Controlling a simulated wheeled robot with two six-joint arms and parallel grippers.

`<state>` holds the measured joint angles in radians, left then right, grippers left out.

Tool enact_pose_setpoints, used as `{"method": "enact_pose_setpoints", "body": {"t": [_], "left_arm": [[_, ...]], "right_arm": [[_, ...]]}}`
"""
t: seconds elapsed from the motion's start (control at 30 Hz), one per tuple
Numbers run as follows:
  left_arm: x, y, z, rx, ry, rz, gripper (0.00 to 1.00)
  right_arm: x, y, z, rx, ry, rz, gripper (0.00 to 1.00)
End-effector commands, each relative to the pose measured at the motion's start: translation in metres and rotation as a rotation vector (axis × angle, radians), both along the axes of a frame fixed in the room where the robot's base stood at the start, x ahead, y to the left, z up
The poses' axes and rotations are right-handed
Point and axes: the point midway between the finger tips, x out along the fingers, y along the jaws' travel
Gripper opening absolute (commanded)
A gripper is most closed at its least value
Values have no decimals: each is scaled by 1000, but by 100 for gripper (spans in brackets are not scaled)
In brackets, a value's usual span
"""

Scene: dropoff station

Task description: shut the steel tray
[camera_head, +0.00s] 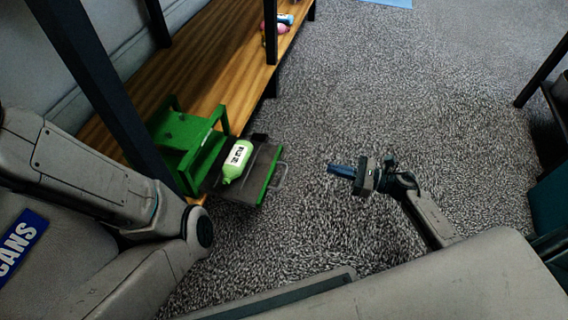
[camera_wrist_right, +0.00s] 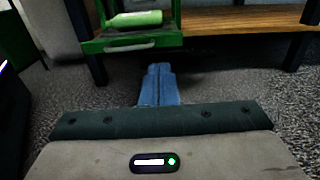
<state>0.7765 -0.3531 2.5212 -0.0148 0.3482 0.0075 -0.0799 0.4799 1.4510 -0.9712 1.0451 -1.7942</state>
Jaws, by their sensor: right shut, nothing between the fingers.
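The steel tray (camera_head: 244,192) is a flat dark-grey drawer with a green front edge and a pale handle (camera_head: 279,176). It is pulled out of a green housing (camera_head: 184,133) on the low wooden shelf. A light green bottle with a white label (camera_head: 236,162) lies on it. In the right wrist view the tray's green front (camera_wrist_right: 130,41) is up and left of my fingers, with the bottle (camera_wrist_right: 135,19) above it. My right gripper (camera_head: 332,169) has blue fingers, shut and empty, right of the handle and apart from it. My left gripper is out of view.
The wooden shelf (camera_head: 208,82) has dark posts; one stands beside the housing. Small pink and blue items (camera_head: 284,22) sit at its far end. Grey carpet (camera_head: 380,100) is clear between tray and right gripper. A dark-framed piece of furniture (camera_head: 543,72) stands at the right.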

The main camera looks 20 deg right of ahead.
Motion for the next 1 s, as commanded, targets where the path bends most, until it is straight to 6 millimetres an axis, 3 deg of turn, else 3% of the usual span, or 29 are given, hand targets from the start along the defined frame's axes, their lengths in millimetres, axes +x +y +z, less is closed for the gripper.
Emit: {"method": "enact_pose_setpoints", "body": {"t": [0.27, 0.7, 1.0], "left_arm": [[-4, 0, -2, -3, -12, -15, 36], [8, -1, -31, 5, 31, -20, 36], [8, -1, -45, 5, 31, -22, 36]], "right_arm": [[9, 13, -4, 3, -3, -1, 0], [59, 87, -5, 5, -3, -2, 0], [77, 114, -4, 3, -1, -1, 0]]}}
